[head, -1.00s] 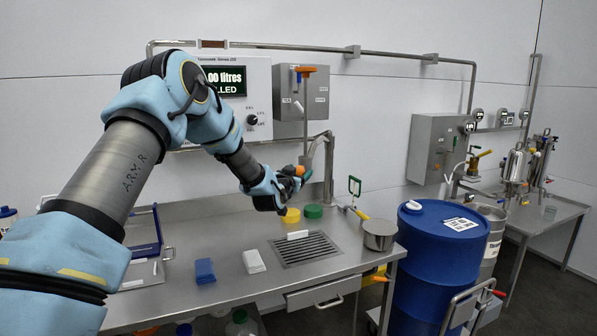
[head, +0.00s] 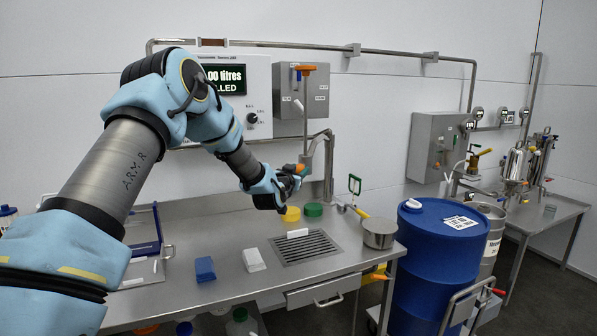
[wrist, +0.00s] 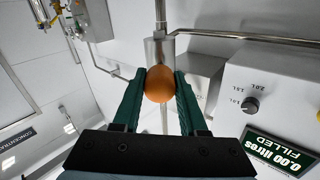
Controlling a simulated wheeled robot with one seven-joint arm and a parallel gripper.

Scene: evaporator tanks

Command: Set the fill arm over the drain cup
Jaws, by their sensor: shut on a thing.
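My gripper (wrist: 159,88) is shut on an orange ball-shaped knob (wrist: 159,84), with one green finger on each side of it. In the wrist view a steel block and pipe (wrist: 160,48) stand behind the knob. In the head view my gripper (head: 297,174) is above the back of the steel bench, beside the bent steel pipe (head: 328,165), which looks like the fill arm. The pipe's end by the gripper is partly hidden. I cannot pick out the drain cup for certain; a slotted drain grate (head: 320,250) lies in the bench below and in front.
A white block (head: 297,233) lies at the grate. Yellow (head: 291,214) and green (head: 313,210) lids sit behind it. A steel pot (head: 380,233) stands right of the grate, beside a blue drum (head: 430,265). Blue (head: 205,268) and white (head: 253,260) blocks lie left. The panel reads 0.00 litres, FILLED.

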